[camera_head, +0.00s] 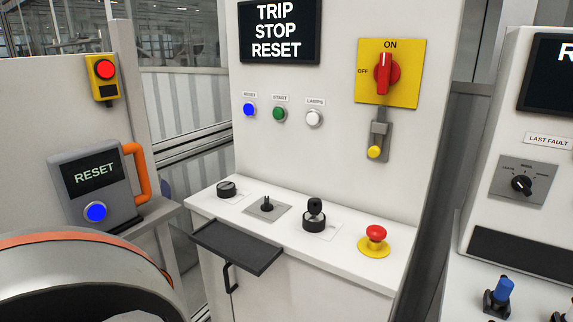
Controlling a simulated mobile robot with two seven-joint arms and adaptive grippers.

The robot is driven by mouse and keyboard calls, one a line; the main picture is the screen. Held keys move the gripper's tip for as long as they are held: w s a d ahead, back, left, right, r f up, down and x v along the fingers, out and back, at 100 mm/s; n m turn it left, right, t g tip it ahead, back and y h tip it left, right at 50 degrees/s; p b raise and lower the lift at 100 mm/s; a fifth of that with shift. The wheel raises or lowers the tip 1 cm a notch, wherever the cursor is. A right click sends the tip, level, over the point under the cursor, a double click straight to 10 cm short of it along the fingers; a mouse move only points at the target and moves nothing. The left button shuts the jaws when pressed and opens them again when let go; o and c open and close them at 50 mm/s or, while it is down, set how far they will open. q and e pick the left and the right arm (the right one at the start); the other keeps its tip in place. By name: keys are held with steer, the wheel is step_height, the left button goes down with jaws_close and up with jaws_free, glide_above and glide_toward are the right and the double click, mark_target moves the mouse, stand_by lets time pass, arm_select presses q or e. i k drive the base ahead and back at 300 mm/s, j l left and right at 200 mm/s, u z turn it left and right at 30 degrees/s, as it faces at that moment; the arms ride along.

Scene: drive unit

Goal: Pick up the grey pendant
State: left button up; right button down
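The grey pendant (88,202) stands at the left on a grey ledge (162,214), leaning against or close to a light grey panel. It has a dark screen reading RESET (94,174), a blue round button (95,211) below the screen, and an orange handle (142,172) on its right side. A large rounded grey and orange part, which looks like my own arm, fills the bottom left corner just in front of the pendant. Neither of my grippers is in view.
A white console (330,255) stands in the middle with knobs, a joystick (315,208), a red mushroom button (376,234) and a black tray (237,246) jutting forward. A yellow box with a red button (103,70) hangs above the pendant. Another console (537,235) is at the right.

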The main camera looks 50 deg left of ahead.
mark_target(82, 178)
steer(key=u, duration=2.6)
